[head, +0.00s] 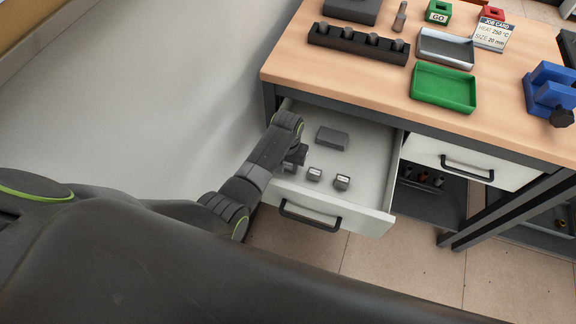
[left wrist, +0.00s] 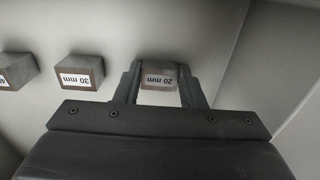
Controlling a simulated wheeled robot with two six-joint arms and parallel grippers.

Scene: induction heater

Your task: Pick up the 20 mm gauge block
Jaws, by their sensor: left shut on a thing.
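The 20 mm gauge block (left wrist: 159,82) is a small grey block with a white label reading "20 mm", upside down in the left wrist view. My left gripper (left wrist: 160,85) is shut on it, one finger on each side. In the head view my left gripper (head: 292,166) reaches down into the open drawer (head: 370,165) at its left side and mostly hides the block. I cannot tell whether the block touches the drawer floor. My right gripper is not in view.
The 30 mm block (left wrist: 80,72) sits beside the held one, with another labelled block (left wrist: 17,70) beyond it. A dark flat block (head: 332,138) lies farther back in the drawer. The workbench (head: 300,72) above holds a green tray (head: 443,88) and a job card (head: 493,35).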

